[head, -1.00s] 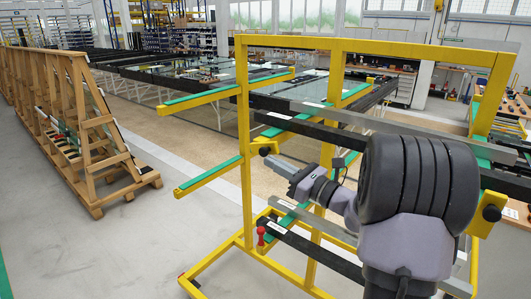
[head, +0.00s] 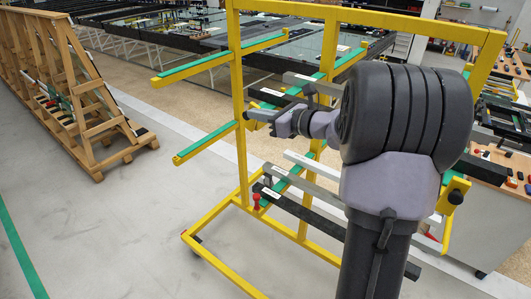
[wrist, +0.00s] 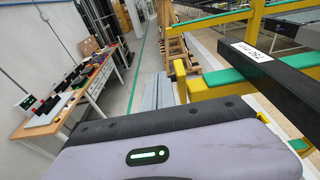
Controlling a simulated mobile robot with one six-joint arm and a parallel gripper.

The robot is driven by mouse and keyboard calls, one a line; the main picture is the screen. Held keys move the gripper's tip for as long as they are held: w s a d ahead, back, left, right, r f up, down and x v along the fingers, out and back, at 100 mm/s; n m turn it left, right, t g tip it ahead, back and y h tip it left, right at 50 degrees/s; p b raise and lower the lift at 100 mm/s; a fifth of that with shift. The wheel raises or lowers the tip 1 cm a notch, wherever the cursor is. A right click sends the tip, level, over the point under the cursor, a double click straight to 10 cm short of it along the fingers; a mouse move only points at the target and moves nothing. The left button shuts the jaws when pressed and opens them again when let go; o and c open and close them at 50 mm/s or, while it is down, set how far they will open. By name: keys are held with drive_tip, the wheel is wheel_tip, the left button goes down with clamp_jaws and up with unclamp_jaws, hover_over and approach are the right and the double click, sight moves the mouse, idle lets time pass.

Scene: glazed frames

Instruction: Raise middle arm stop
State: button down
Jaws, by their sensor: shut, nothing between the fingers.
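The yellow rack (head: 236,70) carries green-padded arms on its left side. The middle arm (head: 205,143) sticks out to the left, level and bare on its outer part. My gripper (head: 247,115) is shut and empty at the yellow upright, just above the root of the middle arm. It covers most of the stop there, so I cannot tell whether they touch. In the wrist view a yellow block with a dark knob (wrist: 180,69) is just right of my grey fingers (wrist: 158,91).
Dark and light bars (head: 315,221) lie across the rack's arms. Another black knob (head: 455,197) sits on the rack's right side. A wooden A-frame (head: 75,85) stands at left, glass tables (head: 190,45) behind. Grey floor is free between A-frame and rack.

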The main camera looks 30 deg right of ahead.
sight(250, 106)
drive_tip(key=shift+w+a+r, duration=0.25)
drive_tip(key=shift+w+r, duration=0.1)
drive_tip(key=shift+w, duration=0.3)
drive_tip(key=shift+w+a+r, duration=0.2)
drive_tip(key=shift+w+r, duration=0.15)
drive_tip(key=shift+w, duration=0.25)
